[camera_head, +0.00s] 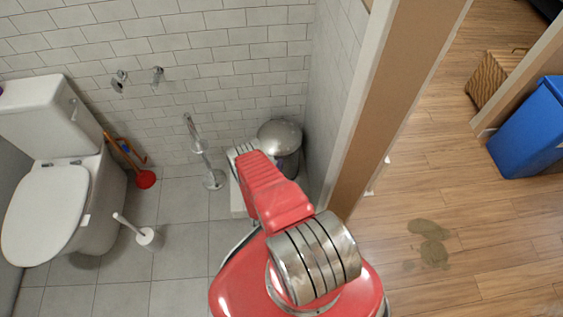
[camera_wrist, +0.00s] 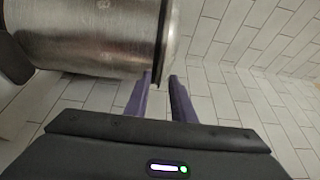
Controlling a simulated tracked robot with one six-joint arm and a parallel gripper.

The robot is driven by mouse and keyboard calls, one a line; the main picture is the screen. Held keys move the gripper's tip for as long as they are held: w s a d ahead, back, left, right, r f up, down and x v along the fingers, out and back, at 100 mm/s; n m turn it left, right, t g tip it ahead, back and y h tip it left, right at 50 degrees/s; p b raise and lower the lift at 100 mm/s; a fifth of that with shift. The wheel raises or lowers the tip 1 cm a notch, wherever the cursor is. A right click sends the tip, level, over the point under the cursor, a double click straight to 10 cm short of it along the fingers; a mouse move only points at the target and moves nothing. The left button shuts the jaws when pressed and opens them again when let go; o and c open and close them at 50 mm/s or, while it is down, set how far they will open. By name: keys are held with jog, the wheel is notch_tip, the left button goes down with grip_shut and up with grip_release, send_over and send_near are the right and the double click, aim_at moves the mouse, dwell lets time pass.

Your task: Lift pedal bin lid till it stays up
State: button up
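The metal pedal bin (camera_head: 289,161) stands in the corner by the tiled wall in the head view. Its domed lid (camera_head: 280,131) looks down on the body. In the wrist view the bin body (camera_wrist: 90,38) lies sideways in the picture at upper left, with the lid's edge (camera_wrist: 171,38) at its right end. My gripper (camera_wrist: 160,76) is open, its two fingers apart with the tips close to the lower end of the lid rim. I cannot tell whether they touch it. In the head view my red arm hides part of the bin and the fingers are not clear.
A toilet (camera_head: 48,215) stands at left, with a red plunger (camera_head: 146,179) and a toilet brush (camera_head: 147,238) nearby. A metal stand (camera_head: 204,160) is left of the bin. A door frame (camera_head: 385,110) rises close on the right. A blue bin (camera_head: 530,127) stands beyond it.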

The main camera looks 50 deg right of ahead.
jog(key=x, duration=0.3)
jog(key=shift+c, duration=0.6)
grip_shut()
jog(key=shift+d, duration=0.1)
